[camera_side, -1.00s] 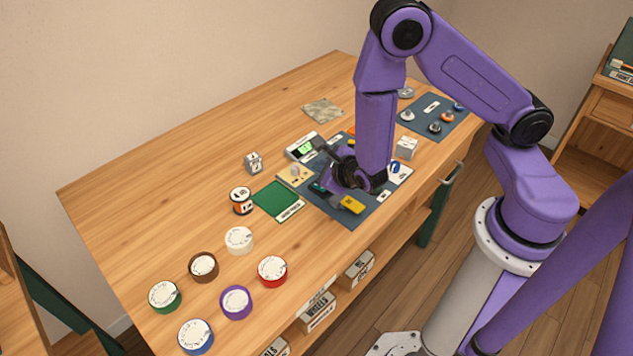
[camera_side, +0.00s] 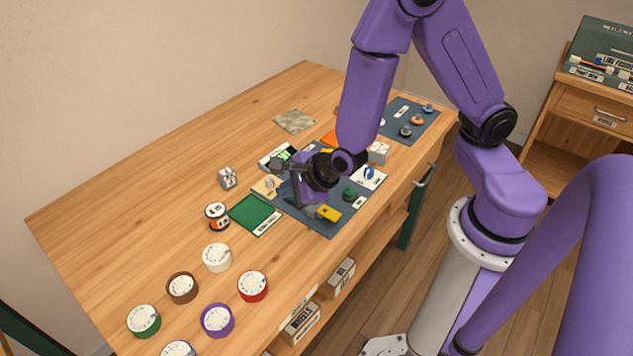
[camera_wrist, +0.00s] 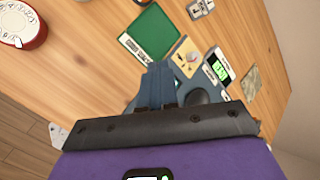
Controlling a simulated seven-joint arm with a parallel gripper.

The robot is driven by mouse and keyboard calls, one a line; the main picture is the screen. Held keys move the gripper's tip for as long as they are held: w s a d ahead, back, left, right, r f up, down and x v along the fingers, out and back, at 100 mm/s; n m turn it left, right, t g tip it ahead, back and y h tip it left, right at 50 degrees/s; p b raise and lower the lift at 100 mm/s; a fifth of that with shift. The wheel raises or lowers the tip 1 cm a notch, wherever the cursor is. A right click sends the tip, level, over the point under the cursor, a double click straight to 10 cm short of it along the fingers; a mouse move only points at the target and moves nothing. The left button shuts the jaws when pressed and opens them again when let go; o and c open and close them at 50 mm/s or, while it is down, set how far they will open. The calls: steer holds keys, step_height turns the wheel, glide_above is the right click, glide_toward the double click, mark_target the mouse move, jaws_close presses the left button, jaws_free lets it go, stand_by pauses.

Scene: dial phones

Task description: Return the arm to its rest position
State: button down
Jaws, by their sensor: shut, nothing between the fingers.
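My gripper (camera_side: 280,175) is raised over the blue-grey mat (camera_side: 325,222) on the wooden table, near the black device with a green display (camera_side: 277,157). In the wrist view my gripper's fingers (camera_wrist: 158,75) are together with nothing between them. They hide part of the mat below. A yellow block (camera_side: 329,213) and a dark green round piece (camera_side: 349,194) lie on the mat, apart from my gripper.
A green pad (camera_side: 255,214) lies left of the mat. Several round dials, among them a red one (camera_side: 253,285) and a purple one (camera_side: 217,320), stand at the near left. An orange-and-black cylinder (camera_side: 217,216) and a grey cube (camera_side: 228,178) stand nearby. The table's far left is clear.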

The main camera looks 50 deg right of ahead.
steer(key=s+a+r+n+g+y, duration=0.2)
steer(key=s+a+r+n+g, duration=0.1)
steer(key=s+n, duration=0.4)
steer(key=s+a+r+n+g+y, duration=0.25)
steer(key=s+r+n, duration=0.2)
steer(key=n, duration=0.55)
steer(key=s+d+r+n+g+h, duration=0.1)
steer(key=s+d+r+n+h, duration=0.1)
steer(key=s+d+n, duration=0.3)
steer(key=s+d+r+n+g+h, duration=0.2)
steer(key=d+n, duration=0.5)
steer(key=n, duration=0.7)
steer(key=s+r+h, duration=0.1)
steer(key=s+r, duration=0.1)
steer(key=s, duration=0.1)
steer(key=shift+s+d, duration=0.15)
steer(key=shift+s, duration=0.05)
steer(key=c, duration=1.8)
jaws_free()
steer(key=shift+r, duration=0.1)
